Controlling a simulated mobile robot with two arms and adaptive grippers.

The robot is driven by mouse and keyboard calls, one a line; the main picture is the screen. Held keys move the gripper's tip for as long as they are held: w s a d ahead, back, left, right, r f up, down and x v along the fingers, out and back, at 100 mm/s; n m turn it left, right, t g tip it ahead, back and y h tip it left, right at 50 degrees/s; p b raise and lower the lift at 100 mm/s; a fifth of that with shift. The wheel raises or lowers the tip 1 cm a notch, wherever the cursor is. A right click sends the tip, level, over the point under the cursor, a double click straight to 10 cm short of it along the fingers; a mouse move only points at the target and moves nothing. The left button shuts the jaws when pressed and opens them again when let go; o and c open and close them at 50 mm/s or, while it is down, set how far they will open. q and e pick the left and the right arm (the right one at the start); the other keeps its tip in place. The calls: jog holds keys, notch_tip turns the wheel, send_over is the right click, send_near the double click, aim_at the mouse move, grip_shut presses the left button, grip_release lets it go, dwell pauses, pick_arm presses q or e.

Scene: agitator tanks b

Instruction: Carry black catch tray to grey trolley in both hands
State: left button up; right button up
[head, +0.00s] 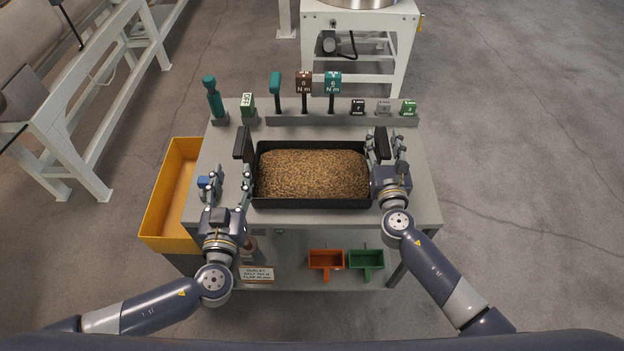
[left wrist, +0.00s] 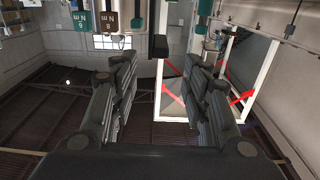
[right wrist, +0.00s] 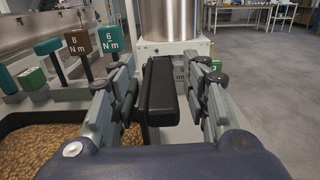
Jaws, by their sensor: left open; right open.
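The black catch tray (head: 312,204) is filled with brown granules and rests on a grey table. Its dark upright left handle (head: 243,143) and right handle (head: 381,143) stand at its two ends. My left gripper (head: 228,182) is open and empty, low and in front of the left handle. A dark block, probably that handle (left wrist: 160,47), shows beyond its fingertips in the left wrist view. My right gripper (head: 390,150) is open at the right handle; in the right wrist view that handle (right wrist: 160,90) lies between the spread fingers. I cannot make out a separate grey trolley.
A rack (head: 340,121) of teal, brown and green-tagged tools stands behind the tray. A yellow bin (head: 160,210) is at the table's left. Orange (head: 325,260) and green (head: 366,260) scoops sit below. A white stand (head: 360,30) is behind; the right floor is clear.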

jog(key=shift+s, duration=0.35)
pick_arm(q)
jog(key=shift+s, duration=0.2)
pick_arm(e)
jog(key=s, duration=1.1)
jog(key=shift+s, duration=0.2)
pick_arm(q)
jog(key=shift+o, duration=0.4)
jog(key=o, duration=0.4)
jog(key=shift+o, duration=1.4)
